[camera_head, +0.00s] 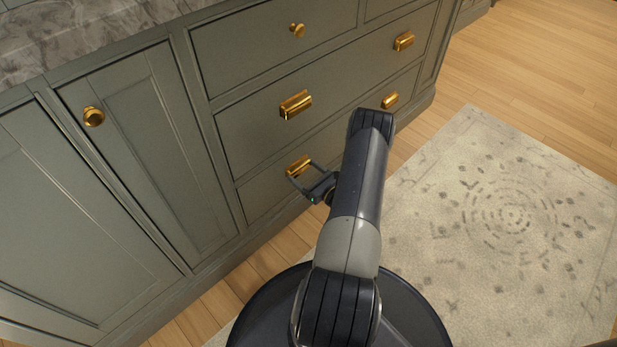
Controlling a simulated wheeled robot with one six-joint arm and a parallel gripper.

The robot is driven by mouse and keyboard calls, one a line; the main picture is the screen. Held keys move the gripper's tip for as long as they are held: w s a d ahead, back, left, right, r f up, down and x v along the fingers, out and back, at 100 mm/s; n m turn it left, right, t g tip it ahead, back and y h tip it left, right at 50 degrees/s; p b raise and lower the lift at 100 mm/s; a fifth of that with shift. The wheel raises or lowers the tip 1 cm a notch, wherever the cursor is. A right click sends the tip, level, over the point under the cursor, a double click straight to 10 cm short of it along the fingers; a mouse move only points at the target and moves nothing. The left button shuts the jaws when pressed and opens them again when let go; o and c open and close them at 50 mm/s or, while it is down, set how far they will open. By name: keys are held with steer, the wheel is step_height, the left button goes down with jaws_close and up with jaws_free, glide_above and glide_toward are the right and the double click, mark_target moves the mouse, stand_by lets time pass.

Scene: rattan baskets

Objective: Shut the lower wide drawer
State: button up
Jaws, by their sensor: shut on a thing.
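The lower wide drawer (257,194) is the bottom grey-green front of the cabinet, with two brass cup handles. Its front looks about level with the cabinet face; a small gap would be hard to tell from this angle. My gripper (299,171) is at the drawer's left handle (298,165), shut on it with one finger on each side. The right handle (390,100) of the same drawer is free. My arm hides part of the drawer's middle.
Another wide drawer (340,85) with two brass handles sits directly above, looking shut. Cabinet doors (150,150) stand to the left under a marble top (70,35). A patterned rug (500,220) lies on the wood floor to the right, clear of objects.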

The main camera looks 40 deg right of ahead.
steer(key=o, duration=1.3)
steer(key=shift+w, duration=0.15)
steer(key=s+p, duration=0.2)
steer(key=s, duration=0.8)
steer(key=shift+s+d+p, duration=0.4)
steer(key=w+b, duration=0.1)
steer(key=w, duration=0.2)
steer(key=w+b, duration=0.1)
steer(key=w, duration=0.3)
steer(key=w+a+b, duration=0.1)
steer(key=w, duration=0.3)
steer(key=s, duration=0.2)
steer(key=p, duration=0.1)
steer(key=shift+s+d+r, duration=0.15)
steer(key=shift+s+d, duration=0.1)
steer(key=shift+s, duration=0.7)
